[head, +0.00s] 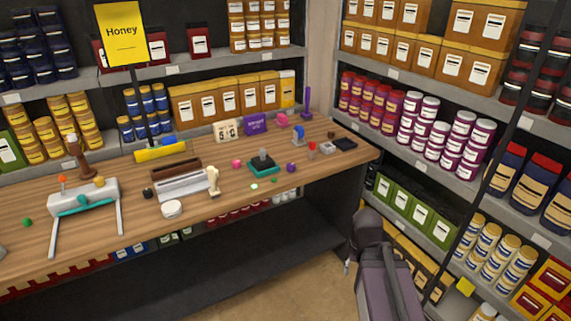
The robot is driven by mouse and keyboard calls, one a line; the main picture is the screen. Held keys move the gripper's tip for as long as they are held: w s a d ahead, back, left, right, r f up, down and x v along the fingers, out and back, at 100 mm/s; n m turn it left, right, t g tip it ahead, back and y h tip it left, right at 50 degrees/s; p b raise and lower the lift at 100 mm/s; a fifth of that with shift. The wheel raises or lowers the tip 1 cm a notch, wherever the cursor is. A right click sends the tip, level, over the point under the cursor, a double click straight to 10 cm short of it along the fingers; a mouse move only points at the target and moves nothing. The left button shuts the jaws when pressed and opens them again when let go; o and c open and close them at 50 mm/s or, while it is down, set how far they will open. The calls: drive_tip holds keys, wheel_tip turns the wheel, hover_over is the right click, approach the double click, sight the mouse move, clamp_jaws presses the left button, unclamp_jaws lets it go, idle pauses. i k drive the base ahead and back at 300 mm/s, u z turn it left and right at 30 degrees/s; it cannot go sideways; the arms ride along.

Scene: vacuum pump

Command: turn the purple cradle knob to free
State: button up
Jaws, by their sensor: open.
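A small dark purple knob-like piece (292,167) is on the right part of the wooden workbench (330,170), beside a teal-based device with a dark top (262,164). I cannot tell for sure that this is the cradle knob, and its setting is too small to read. A purple upright stand (307,103) is at the back right of the bench. My arm is folded at the lower right, off the bench's front edge. I cannot make out my gripper's fingers; a small grey tip left of the arm is too small to identify.
A white legged stand (85,198), a grey and brown device (183,184), a cream figure (213,180) and a white round tin (172,209) are on the bench. Stocked shelves (472,190) line the right wall.

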sight(290, 168)
drive_tip(key=i, duration=0.9)
drive_tip(key=z, duration=0.05)
